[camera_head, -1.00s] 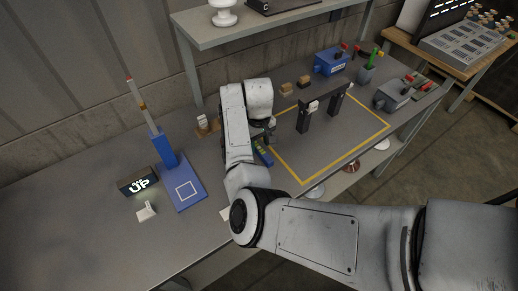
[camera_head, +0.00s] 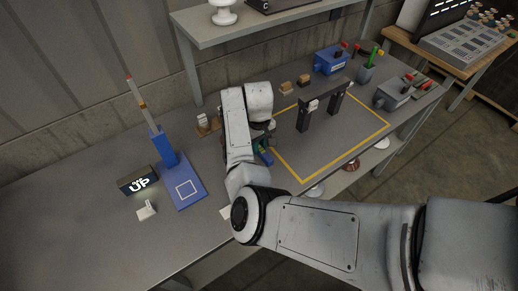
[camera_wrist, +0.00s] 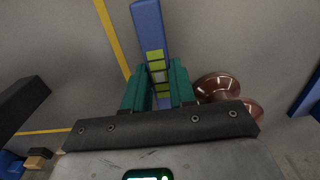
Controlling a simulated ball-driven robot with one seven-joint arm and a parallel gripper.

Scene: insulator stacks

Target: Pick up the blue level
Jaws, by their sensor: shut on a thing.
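The blue level (camera_wrist: 147,25) is a long blue bar with yellow-green and pale windows, seen in the wrist view. My gripper (camera_wrist: 158,75) has green fingers on both sides of the bar and is shut on it near the windows. The bar reaches up past the fingertips in that view. In the head view, a small part of the blue level (camera_head: 266,158) shows beside my arm, near the left edge of the yellow outline. My arm hides most of it and the gripper there.
A brown insulator (camera_wrist: 216,87) is close to the right finger in the wrist view. A dark gantry-like stand (camera_head: 322,103) stands inside the yellow outline. A shelf (camera_head: 265,27) overhangs the back.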

